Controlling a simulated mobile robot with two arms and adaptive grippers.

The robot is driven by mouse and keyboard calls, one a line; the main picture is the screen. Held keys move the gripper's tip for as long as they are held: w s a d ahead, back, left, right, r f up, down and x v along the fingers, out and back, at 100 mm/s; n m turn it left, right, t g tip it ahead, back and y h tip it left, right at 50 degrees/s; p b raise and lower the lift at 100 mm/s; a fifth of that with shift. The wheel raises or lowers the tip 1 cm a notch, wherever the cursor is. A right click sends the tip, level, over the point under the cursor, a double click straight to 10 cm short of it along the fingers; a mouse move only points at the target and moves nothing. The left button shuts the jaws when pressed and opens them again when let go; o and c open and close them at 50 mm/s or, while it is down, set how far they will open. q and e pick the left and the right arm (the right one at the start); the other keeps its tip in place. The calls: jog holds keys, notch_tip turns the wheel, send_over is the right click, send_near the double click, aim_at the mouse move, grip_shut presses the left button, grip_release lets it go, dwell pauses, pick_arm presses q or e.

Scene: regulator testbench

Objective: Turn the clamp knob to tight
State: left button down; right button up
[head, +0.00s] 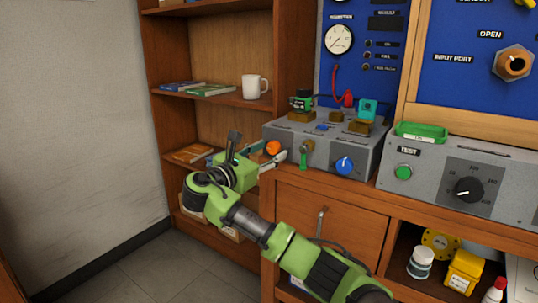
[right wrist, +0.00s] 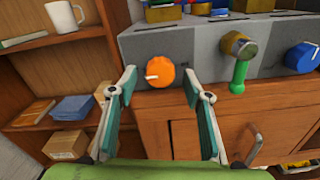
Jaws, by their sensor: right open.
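An orange knob (head: 273,147), which I take for the clamp knob, sits on the front face of a grey testbench box (head: 325,160), near its left end. In the right wrist view the orange knob (right wrist: 161,74) shows a white pointer mark toward its left. My right gripper (head: 273,157) is open in front of the orange knob. In the right wrist view its two fingertips (right wrist: 159,88) stand apart to the left and right of the knob, with nothing between them touching it that I can see. My left gripper is not in view.
Right of the knob are a brass fitting with a green lever (head: 304,157) and a blue knob (head: 344,165). A wooden shelf with a white mug (head: 254,87) and books (head: 210,90) stands at the left. A drawer (head: 330,222) with a metal handle lies below the box.

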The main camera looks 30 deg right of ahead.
jog(key=shift+w+d, duration=0.1)
jog(key=shift+d, duration=0.2)
jog(key=c, duration=1.1)
